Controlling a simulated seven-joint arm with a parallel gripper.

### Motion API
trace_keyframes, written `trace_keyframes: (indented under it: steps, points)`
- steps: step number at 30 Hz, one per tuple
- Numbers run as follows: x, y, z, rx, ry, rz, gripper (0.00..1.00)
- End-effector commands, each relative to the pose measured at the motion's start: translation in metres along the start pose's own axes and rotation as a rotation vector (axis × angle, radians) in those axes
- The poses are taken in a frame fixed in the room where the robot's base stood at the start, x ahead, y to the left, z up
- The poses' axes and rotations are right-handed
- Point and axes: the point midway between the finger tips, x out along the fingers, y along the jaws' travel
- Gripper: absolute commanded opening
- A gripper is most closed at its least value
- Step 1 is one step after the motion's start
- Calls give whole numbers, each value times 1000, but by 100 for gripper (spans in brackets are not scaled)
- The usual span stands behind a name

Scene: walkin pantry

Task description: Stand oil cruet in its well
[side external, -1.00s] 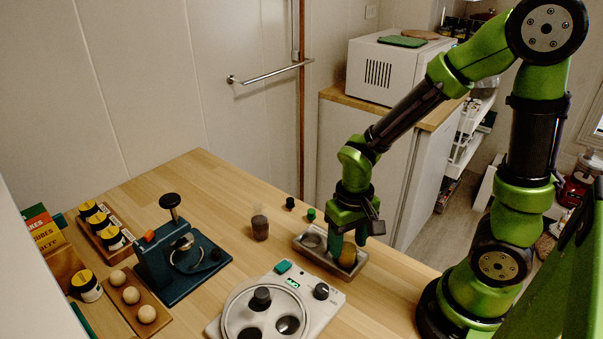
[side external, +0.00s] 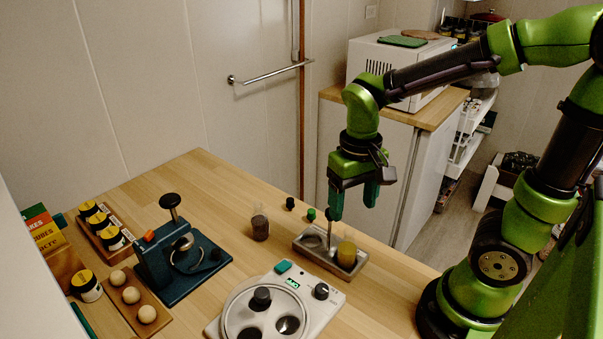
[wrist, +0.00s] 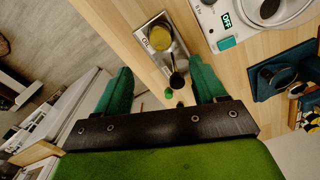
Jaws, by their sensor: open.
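The oil cruet (side external: 347,252), with yellow oil in it, stands in the right part of a metal tray (side external: 309,254). It also shows in the wrist view (wrist: 160,38), inside the tray (wrist: 146,47). A round well at the tray's left end looks empty in the side view. My gripper (side external: 354,205) is open and empty, above the tray and clear of the cruet. In the wrist view its green fingers (wrist: 162,92) are spread apart. Whether the cruet is fully seated in its well cannot be told.
A dark-filled bottle (side external: 260,224) stands left of the tray. A black cap (side external: 290,203) and a green cap (side external: 311,214) are behind it. A white device with a dial (side external: 321,291) sits in front. A teal press (side external: 180,260) stands further left.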

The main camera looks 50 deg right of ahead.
Motion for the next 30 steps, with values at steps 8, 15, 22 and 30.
trace_keyframes:
  steps: [8, 15, 22, 30]
  points:
    - [-28, -1, 3, -5, 51, -47, 70]
    - [-63, -6, 15, -30, 332, -271, 70]
    - [-84, -7, 21, -37, 508, -387, 70]
    - [-85, -7, 21, -38, 520, -393, 70]
